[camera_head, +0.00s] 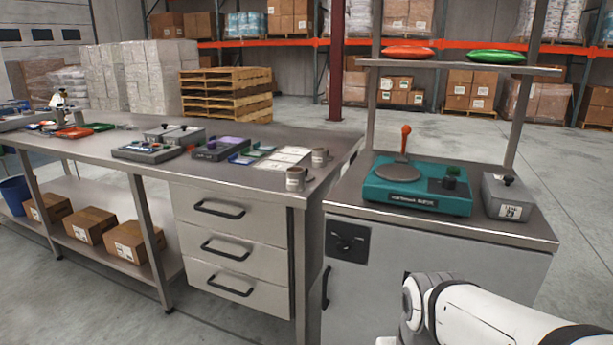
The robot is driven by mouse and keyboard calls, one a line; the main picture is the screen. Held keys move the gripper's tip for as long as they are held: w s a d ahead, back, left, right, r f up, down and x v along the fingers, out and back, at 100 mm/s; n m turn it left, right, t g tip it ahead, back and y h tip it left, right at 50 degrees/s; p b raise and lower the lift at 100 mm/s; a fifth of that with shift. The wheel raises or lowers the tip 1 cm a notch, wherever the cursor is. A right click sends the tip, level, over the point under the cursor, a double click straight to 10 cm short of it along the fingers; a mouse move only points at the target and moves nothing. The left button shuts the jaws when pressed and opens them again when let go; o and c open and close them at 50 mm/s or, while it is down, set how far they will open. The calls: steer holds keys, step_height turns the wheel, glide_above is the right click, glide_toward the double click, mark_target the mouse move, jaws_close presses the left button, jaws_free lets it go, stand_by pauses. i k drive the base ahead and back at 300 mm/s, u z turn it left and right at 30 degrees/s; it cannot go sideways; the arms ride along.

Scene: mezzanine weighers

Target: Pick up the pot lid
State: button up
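I cannot tell for sure which thing is the pot lid. A flat round grey disc (399,173) lies on top of a teal weighing device (417,200) on the right-hand bench, with a red-tipped upright handle (406,140) rising at its back edge. A red low rounded thing (408,52) and a green one (496,57) lie apart on the shelf above the bench; either has a lid-like outline. My white arm shows at the lower right, in front of the bench cabinet. My gripper is not in view.
A grey box-like unit (508,197) stands right of the teal device. Thin uprights hold the shelf (460,68). The long left bench (95,147) carries several devices, cards and two metal cups (296,179). Open floor (575,190) lies to the right.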

mark_target(309, 178)
steer(key=i, duration=0.95)
